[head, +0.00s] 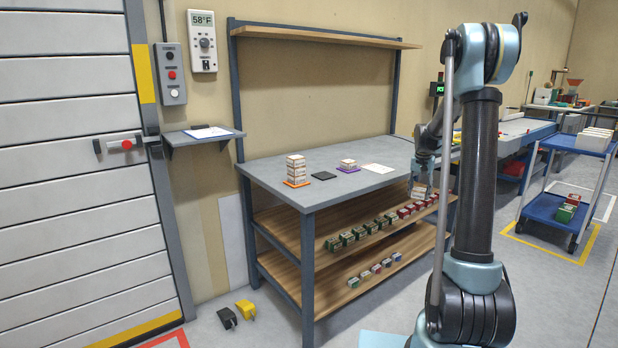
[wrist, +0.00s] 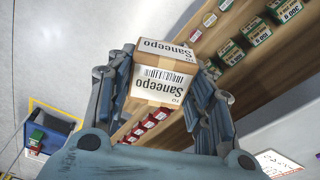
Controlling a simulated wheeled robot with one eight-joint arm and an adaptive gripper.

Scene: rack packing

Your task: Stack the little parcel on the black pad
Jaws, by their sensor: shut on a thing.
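My gripper (wrist: 160,85) is shut on a little parcel (wrist: 160,80), a brown box with white "Saneepo" labels, held between its two fingers. In the head view the held parcel (head: 419,191) shows small at the front right edge of the grey table, partly hidden by my gripper (head: 422,178). The black pad (head: 321,175) lies flat and bare on the tabletop, well to the left of the parcel. The black pad is not visible in the wrist view.
An orange pad (head: 289,183) with a tall parcel stack (head: 297,167) is left of the black pad. A purple pad (head: 341,171) with a low stack and a white sheet (head: 378,169) are to its right. Shelves below hold rows of small boxes.

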